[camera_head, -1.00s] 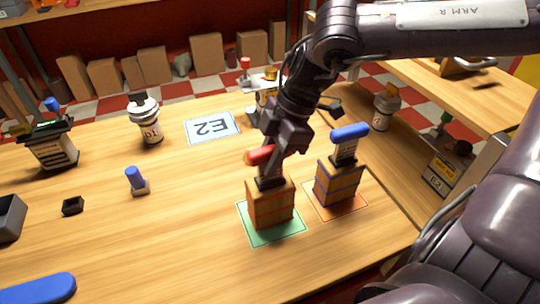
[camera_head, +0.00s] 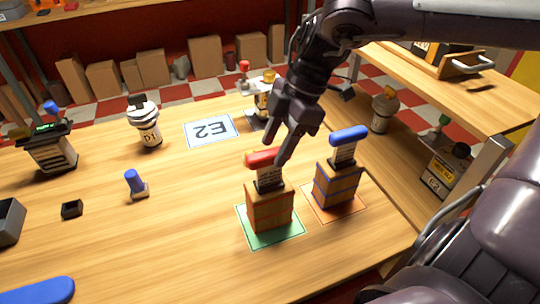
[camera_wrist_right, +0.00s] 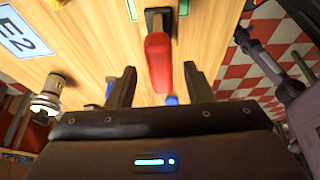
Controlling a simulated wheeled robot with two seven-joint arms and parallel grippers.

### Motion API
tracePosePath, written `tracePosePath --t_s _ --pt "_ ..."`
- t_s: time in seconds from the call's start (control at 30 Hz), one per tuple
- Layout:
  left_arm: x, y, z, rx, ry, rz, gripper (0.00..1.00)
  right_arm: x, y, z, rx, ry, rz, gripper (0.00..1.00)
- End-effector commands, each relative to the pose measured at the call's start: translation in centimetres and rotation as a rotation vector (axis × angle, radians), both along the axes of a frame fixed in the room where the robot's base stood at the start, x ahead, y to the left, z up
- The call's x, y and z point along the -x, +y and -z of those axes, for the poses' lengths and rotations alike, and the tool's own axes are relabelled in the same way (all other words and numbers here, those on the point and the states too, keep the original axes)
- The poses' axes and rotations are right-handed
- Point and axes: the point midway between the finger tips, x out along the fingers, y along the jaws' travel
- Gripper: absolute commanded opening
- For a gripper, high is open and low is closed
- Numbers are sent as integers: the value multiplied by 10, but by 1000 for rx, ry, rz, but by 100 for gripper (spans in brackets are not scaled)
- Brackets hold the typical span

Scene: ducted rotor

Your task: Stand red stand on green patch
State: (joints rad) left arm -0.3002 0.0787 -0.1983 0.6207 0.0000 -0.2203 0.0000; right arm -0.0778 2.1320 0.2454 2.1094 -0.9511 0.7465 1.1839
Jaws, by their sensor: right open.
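The red stand (camera_head: 270,205) is an orange-brown block with a dark, labelled upper part and a red handle (camera_head: 262,157) on top. It stands upright on the green patch (camera_head: 262,238). My right gripper (camera_head: 286,140) is open just above and behind the red handle. In the right wrist view the red handle (camera_wrist_right: 158,62) lies ahead of the two spread fingers (camera_wrist_right: 154,88), with nothing gripped. My left gripper is not in view.
A similar stand with a blue handle (camera_head: 349,134) stands close by on an orange patch (camera_head: 335,211). A white E2 mat (camera_head: 211,130) lies behind. A white D1 canister (camera_head: 147,125) and a small blue-topped piece (camera_head: 136,183) are to the left. The front middle of the table is clear.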

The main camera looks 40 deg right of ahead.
Motion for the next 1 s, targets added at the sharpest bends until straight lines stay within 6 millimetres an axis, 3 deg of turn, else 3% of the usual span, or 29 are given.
tracePosePath --t_s 0.2,0.4,1.0 --pt "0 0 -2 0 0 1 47 4 -18 -44 1 -3 2 47" --pt "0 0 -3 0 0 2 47 6 -26 -65 0 0 2 47" --pt "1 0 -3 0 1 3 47 7 -28 -69 0 1 1 47"
